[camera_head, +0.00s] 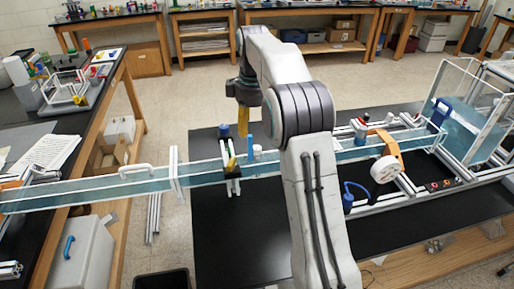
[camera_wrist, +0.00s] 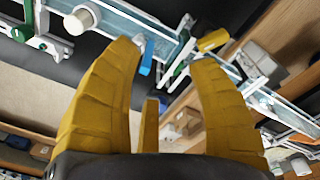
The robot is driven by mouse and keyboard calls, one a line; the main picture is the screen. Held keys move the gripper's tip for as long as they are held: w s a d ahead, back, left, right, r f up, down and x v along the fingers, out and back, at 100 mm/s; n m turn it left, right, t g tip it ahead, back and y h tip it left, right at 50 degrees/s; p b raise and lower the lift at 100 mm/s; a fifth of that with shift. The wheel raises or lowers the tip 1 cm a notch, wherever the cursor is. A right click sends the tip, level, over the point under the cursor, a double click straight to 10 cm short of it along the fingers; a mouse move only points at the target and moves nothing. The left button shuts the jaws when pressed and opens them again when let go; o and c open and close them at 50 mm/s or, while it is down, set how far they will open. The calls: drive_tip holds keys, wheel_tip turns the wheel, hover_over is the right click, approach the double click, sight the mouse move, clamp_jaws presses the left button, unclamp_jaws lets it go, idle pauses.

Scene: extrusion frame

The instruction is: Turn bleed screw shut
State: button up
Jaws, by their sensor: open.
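My gripper (camera_head: 243,130) points down above the long water channel (camera_head: 205,172). In the wrist view its yellow fingers (camera_wrist: 168,58) are spread apart with nothing between them. Below it, a yellow handle (camera_head: 231,163) stands at a black clamp (camera_head: 232,174) across the channel. The yellow handle also shows in the wrist view (camera_wrist: 213,40), beyond the right finger. A small upright blue piece (camera_head: 249,147) is just right of it; a blue piece shows beside the left fingertip in the wrist view (camera_wrist: 147,58). I cannot tell which part is the bleed screw.
A white-and-blue cylinder (camera_head: 257,153) stands by the channel. A white round part with an orange bracket (camera_head: 386,168) and a clear tank (camera_head: 468,115) are to the right. The black tabletop (camera_head: 240,235) in front of the channel is mostly clear.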

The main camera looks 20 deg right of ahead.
drive_tip(key=n, duration=0.2)
hover_over(257, 147)
drive_tip(key=shift+g, duration=0.4)
drive_tip(key=f, duration=0.6)
drive_tip(key=shift+s+a+p, duration=0.2)
drive_tip(key=shift+a+p, duration=0.05)
drive_tip(key=shift+p, duration=0.1)
drive_tip(key=shift+w+d+f, duration=0.15)
drive_tip(key=shift+d+f, duration=0.05)
drive_tip(key=shift+f, duration=0.3)
drive_tip(key=shift+f+b, duration=0.3)
drive_tip(key=shift+f, duration=3.4)
clamp_jaws()
